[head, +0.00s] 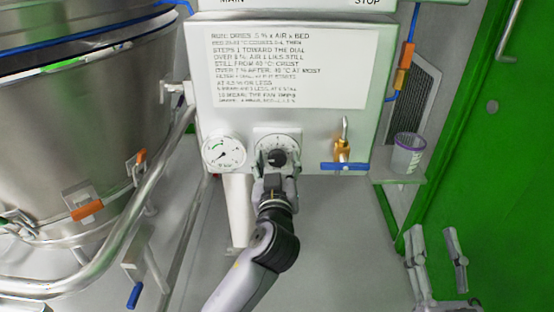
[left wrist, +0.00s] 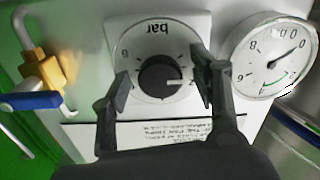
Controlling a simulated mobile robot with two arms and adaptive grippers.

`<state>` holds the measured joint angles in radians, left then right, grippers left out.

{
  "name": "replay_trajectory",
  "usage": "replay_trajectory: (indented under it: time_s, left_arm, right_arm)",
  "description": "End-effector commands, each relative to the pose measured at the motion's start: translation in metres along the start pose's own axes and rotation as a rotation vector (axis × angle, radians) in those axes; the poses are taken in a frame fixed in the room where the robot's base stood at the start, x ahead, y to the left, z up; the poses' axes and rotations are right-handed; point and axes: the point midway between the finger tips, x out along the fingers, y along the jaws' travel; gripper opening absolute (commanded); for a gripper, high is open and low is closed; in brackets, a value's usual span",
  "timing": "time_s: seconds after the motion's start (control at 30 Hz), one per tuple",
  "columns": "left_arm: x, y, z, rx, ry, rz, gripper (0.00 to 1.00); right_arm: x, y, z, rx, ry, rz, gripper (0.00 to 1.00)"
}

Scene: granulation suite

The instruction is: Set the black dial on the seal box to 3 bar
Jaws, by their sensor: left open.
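The black dial (head: 278,158) sits on a white plate with a ring of marks on the front of the seal box (head: 380,60). In the left wrist view the black dial (left wrist: 158,74) appears upside down, with "bar" lettered on its plate. Its white pointer line aims to the picture's right, near a mark that looks like 2. My left gripper (head: 272,168) is open, its fingers on either side of the dial; the left wrist view shows gaps between them and the knob. My right gripper (head: 437,247) is at the lower right, fingers apart and empty.
A round pressure gauge (head: 224,152) is left of the dial. A brass valve with a blue handle (head: 345,166) is to its right. A cup (head: 406,153) stands on a small shelf. A large steel vessel (head: 80,120) and rail fill the left; a green door is right.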

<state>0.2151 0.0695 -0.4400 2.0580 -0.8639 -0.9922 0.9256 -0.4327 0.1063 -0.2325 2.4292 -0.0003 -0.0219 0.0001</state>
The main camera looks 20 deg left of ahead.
Motion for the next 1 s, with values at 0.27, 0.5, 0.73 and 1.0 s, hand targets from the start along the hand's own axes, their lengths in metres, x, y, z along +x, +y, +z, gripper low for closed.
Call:
replay_trajectory:
  time_s: [0.27,0.5,0.73,1.0]
  left_arm:
    - [0.0001,-0.0001,0.0000,0.000,0.000,0.000,0.42]
    - [0.0002,-0.0001,0.0000,0.000,0.000,0.000,0.26]
    - [0.0002,-0.0001,-0.0001,0.000,0.000,0.000,0.11]
    - [0.0003,-0.0002,-0.0007,0.014,0.000,-0.001,0.08]
  right_arm:
    - [-0.0005,-0.0003,0.0013,0.001,-0.005,0.000,0.40]
    - [-0.0008,-0.0004,0.0020,0.002,-0.008,0.000,0.40]
    - [-0.0009,-0.0005,0.0020,0.002,-0.008,0.000,0.40]
    - [-0.0004,-0.0002,0.0044,0.001,-0.029,0.000,0.40]
